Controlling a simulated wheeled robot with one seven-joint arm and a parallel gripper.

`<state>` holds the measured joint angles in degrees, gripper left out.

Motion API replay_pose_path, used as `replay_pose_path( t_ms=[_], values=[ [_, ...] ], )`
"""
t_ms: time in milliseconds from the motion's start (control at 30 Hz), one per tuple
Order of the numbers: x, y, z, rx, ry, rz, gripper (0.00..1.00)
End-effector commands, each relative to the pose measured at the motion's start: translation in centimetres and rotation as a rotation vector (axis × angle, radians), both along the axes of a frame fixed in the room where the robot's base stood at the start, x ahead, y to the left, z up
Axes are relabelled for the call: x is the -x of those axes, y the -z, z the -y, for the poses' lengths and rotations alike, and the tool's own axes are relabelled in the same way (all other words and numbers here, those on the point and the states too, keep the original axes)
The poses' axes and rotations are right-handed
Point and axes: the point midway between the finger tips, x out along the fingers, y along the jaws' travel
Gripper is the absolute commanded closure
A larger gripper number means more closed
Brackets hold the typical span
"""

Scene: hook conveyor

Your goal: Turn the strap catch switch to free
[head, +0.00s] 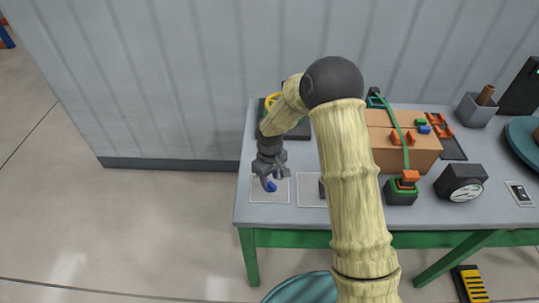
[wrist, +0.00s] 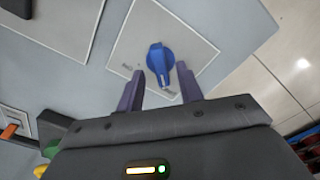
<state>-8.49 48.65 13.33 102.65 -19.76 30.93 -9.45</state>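The strap catch switch is a blue knob (wrist: 158,62) on a pale square plate (wrist: 187,30); small labels beside it are too blurred to read. In the head view the knob (head: 270,186) sits at the left end of the table, on its plate (head: 257,194). My gripper (wrist: 160,90) is open, its two purple fingers on either side of the knob's lower end in the wrist view. I cannot tell whether they touch it. In the head view my gripper (head: 269,174) is just above the knob, pointing down.
A second pale plate (head: 311,188) lies to the right, partly behind my arm. A brown box (head: 420,152) with a green strap (head: 394,118), a dial gauge (head: 462,184) and a grey cup (head: 476,110) stand farther right. A corrugated wall (head: 190,80) is behind the table.

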Motion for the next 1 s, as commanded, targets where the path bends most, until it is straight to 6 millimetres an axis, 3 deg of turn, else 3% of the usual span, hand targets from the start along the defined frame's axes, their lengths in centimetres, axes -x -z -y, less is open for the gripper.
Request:
replay_pose_path(
  t_ms=[700, 1000],
  values=[
    [-0.1, -13.8, 0.0, -0.002, 0.0, 0.005, 0.64],
    [0.0, -15.6, 0.0, -0.001, 0.0, 0.0, 0.64]
  ],
)
